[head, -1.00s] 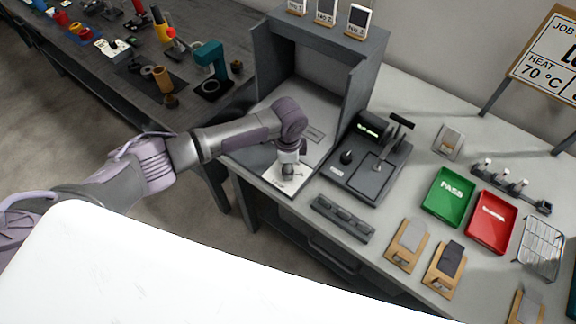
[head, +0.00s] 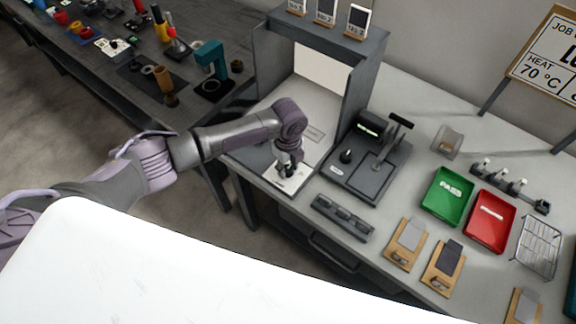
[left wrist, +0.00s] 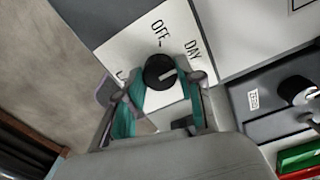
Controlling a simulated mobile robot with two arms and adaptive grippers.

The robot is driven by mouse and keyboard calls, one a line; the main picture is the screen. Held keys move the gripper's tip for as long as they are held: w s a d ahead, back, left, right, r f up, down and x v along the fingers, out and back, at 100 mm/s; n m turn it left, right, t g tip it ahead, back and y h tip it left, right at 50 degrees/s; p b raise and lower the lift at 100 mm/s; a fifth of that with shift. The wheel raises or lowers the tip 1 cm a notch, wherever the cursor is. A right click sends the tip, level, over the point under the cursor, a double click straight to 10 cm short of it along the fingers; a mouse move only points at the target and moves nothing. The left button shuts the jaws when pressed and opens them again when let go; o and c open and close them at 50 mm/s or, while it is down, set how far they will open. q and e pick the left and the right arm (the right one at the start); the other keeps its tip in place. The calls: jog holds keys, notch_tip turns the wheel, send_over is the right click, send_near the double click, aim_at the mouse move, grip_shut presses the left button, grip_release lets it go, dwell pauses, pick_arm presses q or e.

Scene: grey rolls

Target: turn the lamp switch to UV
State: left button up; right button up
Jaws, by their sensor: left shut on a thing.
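The lamp switch is a round black knob (left wrist: 160,71) with a white pointer line, on a white plate (left wrist: 125,42) in the left wrist view. The pointer lies toward the right, on the DAY side. OFF and DAY labels are readable; a third label at the left is mostly hidden by a finger. My left gripper (left wrist: 158,95) has its teal pads on both sides of the knob and is shut on it. In the head view my left gripper (head: 288,170) is down at the white plate (head: 297,182), hiding the knob. My right gripper is not in view.
The grey booth (head: 350,75) stands behind the switch, its back panel brightly lit. Right of it are a black device (head: 368,160) with a lever, a green tray (head: 447,196) and a red tray (head: 491,221). A dark slotted holder (head: 342,218) lies at the front edge.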

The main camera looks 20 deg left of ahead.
aim_at(288, 169)
pick_arm(q)
jog(key=m+b, duration=0.1)
jog(key=m, duration=0.5)
jog(key=shift+m, duration=0.3)
jog(key=m+b, duration=0.1)
jog(key=m, duration=0.4)
jog(key=shift+m, duration=0.3)
jog(key=o, duration=1.2)
jog(key=shift+c, duration=0.2)
jog(key=shift+r, duration=0.1)
notch_tip(288, 169, up, 12)
